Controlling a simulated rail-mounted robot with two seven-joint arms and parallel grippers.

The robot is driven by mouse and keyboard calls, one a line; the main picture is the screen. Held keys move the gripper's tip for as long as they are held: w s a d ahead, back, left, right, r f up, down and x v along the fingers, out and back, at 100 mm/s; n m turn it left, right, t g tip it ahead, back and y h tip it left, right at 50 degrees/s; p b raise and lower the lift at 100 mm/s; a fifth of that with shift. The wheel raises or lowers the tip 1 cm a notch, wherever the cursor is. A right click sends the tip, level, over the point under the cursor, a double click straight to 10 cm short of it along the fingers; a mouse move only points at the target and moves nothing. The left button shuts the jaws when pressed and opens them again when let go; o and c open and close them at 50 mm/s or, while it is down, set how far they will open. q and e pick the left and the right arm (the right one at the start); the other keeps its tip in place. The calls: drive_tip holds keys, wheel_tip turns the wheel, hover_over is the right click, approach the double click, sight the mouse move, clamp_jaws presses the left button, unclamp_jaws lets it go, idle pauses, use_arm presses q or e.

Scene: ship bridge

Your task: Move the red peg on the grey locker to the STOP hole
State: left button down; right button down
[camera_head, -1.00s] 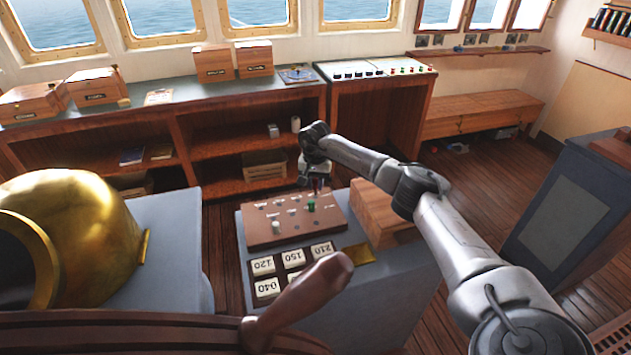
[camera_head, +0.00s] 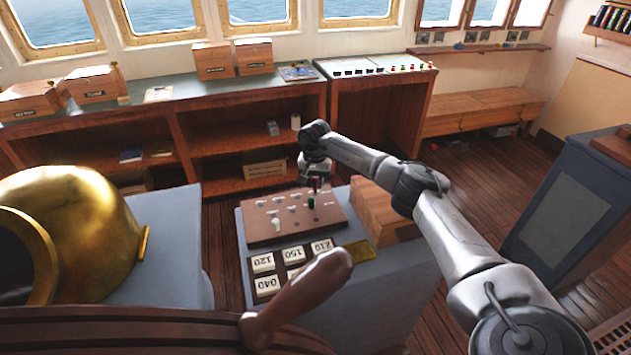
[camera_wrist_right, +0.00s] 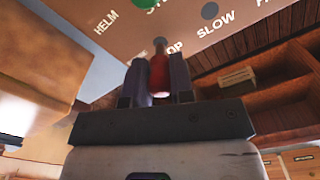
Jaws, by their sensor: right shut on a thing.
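My right gripper (camera_head: 316,183) is shut on the red peg (camera_wrist_right: 159,74), just above the far side of the brown peg board (camera_head: 262,238). In the right wrist view, the peg stands between the two dark fingers (camera_wrist_right: 158,78). Its tip overlaps the partly hidden STOP lettering (camera_wrist_right: 173,47); I cannot tell whether it touches the board. A green peg (camera_head: 311,202) and a white peg (camera_head: 276,225) stand in the board. The board lies on the grey locker (camera_head: 345,292). My left gripper is out of view.
A wooden box (camera_head: 375,205) stands right of the board, close under my right arm. A tray of number tiles (camera_head: 293,255) lies in front, partly behind a brown wooden handle (camera_head: 310,290). A brass dome (camera_head: 80,225) is at left.

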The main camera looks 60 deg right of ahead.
drive_tip(key=shift+f, duration=0.1)
idle(0.6)
drive_tip(key=shift+f+b, duration=0.3)
drive_tip(key=shift+f, duration=0.4)
drive_tip(key=shift+f, duration=0.1)
drive_tip(key=shift+f+b, duration=0.25)
drive_tip(key=shift+b, duration=0.2)
drive_tip(key=c, duration=0.9)
unclamp_jaws()
drive_tip(key=shift+r, duration=0.15)
